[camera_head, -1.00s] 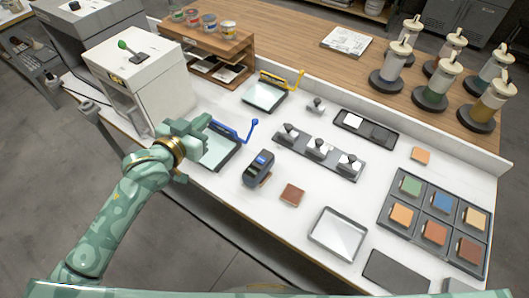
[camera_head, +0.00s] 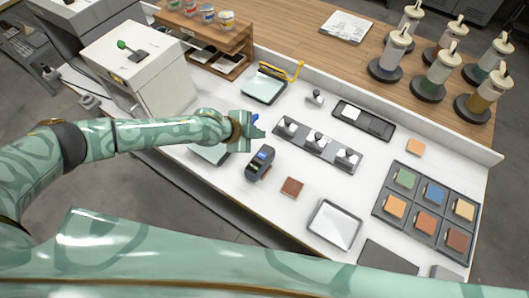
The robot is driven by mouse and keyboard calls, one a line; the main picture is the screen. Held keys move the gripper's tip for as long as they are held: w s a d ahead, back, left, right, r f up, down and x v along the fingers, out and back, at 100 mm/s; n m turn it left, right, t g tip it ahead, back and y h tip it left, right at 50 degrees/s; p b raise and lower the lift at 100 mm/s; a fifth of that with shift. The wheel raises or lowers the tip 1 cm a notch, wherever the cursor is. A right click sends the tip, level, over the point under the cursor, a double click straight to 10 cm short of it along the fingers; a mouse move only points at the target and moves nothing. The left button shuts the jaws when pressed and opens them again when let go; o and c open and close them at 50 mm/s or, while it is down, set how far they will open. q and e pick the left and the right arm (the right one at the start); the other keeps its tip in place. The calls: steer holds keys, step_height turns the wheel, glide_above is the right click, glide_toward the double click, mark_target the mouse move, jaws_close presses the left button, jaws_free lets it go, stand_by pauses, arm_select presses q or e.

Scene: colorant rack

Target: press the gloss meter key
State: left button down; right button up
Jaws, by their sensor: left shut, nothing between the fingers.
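The gloss meter appears to be the small dark device (camera_head: 259,164) with a lit blue screen, standing on the white counter. Its key is too small to make out clearly. My left gripper (camera_head: 259,130) is shut and empty. In the picture it sits just above the device, apart from it, and does not cover it. My left arm comes in from the left across the counter. My right gripper is not in view.
A brown tile (camera_head: 292,187) and a silver tray (camera_head: 334,225) lie near the front. A white cabinet (camera_head: 145,70) stands left.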

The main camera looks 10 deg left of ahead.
mark_target(259, 156)
arm_select(q)
steer(key=shift+f, duration=0.15)
step_height(259, 156, down, 8)
steer(key=b, duration=0.7)
steer(key=shift+b, duration=0.35)
steer(key=shift+f, duration=0.25)
stand_by(1.3)
steer(key=shift+f+b, duration=0.4)
steer(key=shift+b, duration=0.1)
